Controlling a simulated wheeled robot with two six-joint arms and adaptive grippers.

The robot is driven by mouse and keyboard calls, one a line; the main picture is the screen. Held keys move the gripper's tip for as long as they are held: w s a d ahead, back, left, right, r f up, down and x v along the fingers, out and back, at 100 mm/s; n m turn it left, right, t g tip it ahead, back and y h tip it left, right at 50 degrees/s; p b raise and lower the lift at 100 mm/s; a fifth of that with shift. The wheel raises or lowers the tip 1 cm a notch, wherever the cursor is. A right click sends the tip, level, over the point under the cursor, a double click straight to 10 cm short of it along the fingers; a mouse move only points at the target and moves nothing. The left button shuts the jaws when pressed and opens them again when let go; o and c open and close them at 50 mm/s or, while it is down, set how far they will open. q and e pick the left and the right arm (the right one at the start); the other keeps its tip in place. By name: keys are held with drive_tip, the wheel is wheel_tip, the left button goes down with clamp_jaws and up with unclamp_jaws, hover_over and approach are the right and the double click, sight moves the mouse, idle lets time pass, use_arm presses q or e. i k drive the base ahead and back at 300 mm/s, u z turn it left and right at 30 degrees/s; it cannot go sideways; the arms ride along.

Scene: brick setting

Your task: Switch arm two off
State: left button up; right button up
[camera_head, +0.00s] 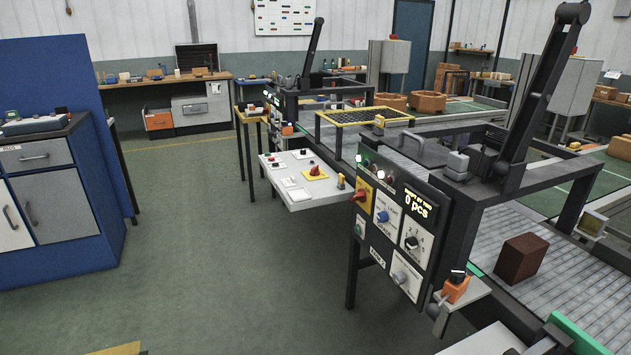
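A dark control panel (400,215) stands at centre right, on the front of a conveyor station. A small label (377,257) at its lower left seems to read ARM 2. A red rotary switch (360,194) sits on a yellow plate at the panel's upper left. A blue knob (382,216), a black selector (411,242) and a grey knob (399,277) are on white plates. Small lamps along the top look lit, and a display (415,204) reads 0 pcs. A black arm (540,90) rises above the station. Neither of my grippers is in view.
A white console (305,180) with another red switch (314,171) on yellow juts out left of the panel. A brown block (520,258) lies on the roller conveyor. A blue-sided cabinet (62,200) stands at left. Green floor (220,260) between is open.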

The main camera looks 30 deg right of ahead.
sight(360, 195)
drive_tip(key=i, duration=1.75)
drive_tip(key=z, duration=3.2)
